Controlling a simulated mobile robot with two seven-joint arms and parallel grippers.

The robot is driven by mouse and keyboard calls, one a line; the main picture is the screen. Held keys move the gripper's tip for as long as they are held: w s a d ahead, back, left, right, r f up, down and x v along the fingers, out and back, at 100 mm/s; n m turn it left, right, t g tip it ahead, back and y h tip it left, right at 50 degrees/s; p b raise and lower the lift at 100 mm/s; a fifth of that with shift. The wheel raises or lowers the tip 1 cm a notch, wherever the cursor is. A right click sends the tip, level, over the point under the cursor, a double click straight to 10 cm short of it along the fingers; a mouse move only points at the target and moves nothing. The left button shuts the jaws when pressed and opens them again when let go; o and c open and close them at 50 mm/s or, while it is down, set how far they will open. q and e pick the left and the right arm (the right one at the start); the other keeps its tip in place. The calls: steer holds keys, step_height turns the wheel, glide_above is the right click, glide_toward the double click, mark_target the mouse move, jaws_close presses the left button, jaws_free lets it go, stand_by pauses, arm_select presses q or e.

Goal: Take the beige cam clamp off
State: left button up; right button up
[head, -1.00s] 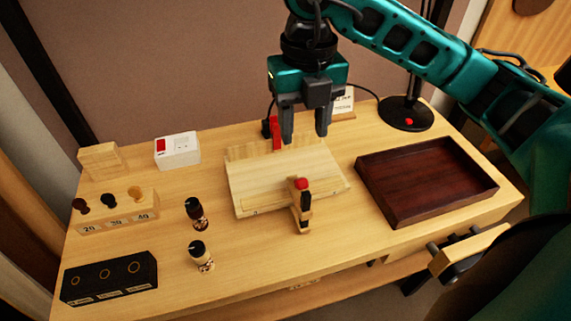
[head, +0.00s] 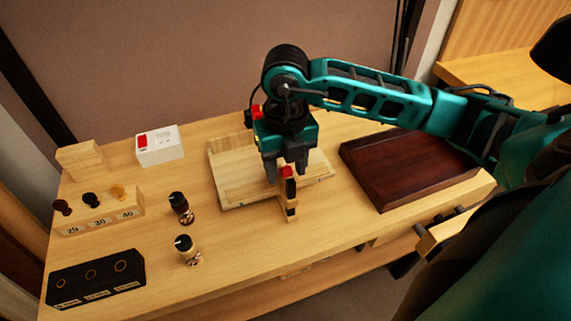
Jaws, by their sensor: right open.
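The beige cam clamp (head: 291,206) stands upright at the front edge of the pale wooden board (head: 238,191), with a red top and dark parts on its bar. My right gripper (head: 287,171) points down over the board with its fingers apart. Its fingertips are on either side of the clamp's red top in the picture; I cannot tell whether they touch it. The gripper hides part of the board behind it. My left gripper is not in view.
A dark red wooden tray (head: 378,196) lies to the right, under my right arm in the picture. Two small dark-and-white jars (head: 181,208) stand left of the board. A numbered peg block (head: 98,213), a black holder (head: 97,279) and a white box (head: 160,146) are farther left.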

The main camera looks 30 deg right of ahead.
steer(key=shift+c, duration=0.6)
jaws_close()
